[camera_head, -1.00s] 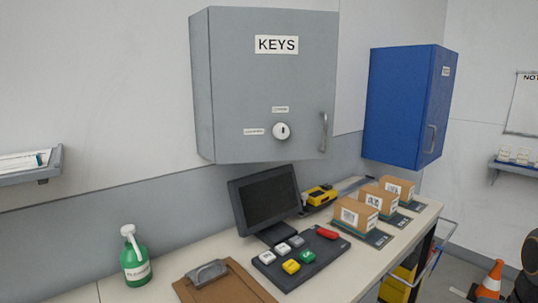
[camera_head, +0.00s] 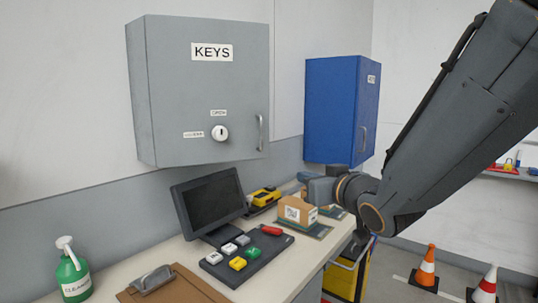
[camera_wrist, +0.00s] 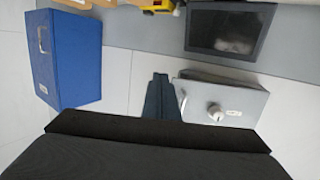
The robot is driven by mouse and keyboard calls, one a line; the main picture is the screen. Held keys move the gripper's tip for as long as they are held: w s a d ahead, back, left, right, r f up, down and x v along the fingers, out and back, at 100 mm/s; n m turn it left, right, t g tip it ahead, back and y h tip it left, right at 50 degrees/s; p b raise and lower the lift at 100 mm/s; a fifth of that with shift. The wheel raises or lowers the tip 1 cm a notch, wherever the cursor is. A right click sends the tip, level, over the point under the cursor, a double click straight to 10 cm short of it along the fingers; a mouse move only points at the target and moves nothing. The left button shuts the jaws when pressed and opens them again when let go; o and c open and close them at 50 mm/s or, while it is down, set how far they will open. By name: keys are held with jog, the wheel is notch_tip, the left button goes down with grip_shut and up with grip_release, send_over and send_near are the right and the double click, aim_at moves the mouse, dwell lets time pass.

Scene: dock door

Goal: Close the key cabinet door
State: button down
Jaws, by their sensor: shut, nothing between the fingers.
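The grey key cabinet (camera_head: 197,90) hangs on the wall, left of centre in the head view, with a KEYS label. Its door looks flush with the cabinet body, with no visible gap. A white round knob (camera_head: 220,133) sits on the door's lower half and a vertical handle (camera_head: 260,133) near its right edge. In the wrist view the cabinet (camera_wrist: 235,101) appears upside down at the right, knob facing me. My gripper (camera_head: 304,178) is shut and empty, below and right of the cabinet, apart from it. Its fingers (camera_wrist: 160,82) show beside the cabinet in the wrist view.
A blue cabinet (camera_head: 341,105) hangs to the right, behind my gripper. The workbench below holds a monitor (camera_head: 208,201), a button panel (camera_head: 247,257), boxes (camera_head: 297,212), a clipboard (camera_head: 165,288) and a green spray bottle (camera_head: 73,276). Traffic cones (camera_head: 426,268) stand on the floor.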

aim_at(268, 149)
jog(key=a+r+n+y, duration=0.1)
jog(key=a+r+y, duration=0.1)
jog(key=a+r, duration=0.15)
jog(key=shift+t, duration=0.5)
jog(key=p+x, duration=0.1)
jog(key=x, duration=0.3)
jog(key=p+x, duration=0.2)
jog(key=x, duration=0.2)
jog(key=p+x, duration=0.1)
jog(key=x, duration=0.4)
jog(key=shift+d+r, duration=0.15)
jog(key=shift+r, duration=0.2)
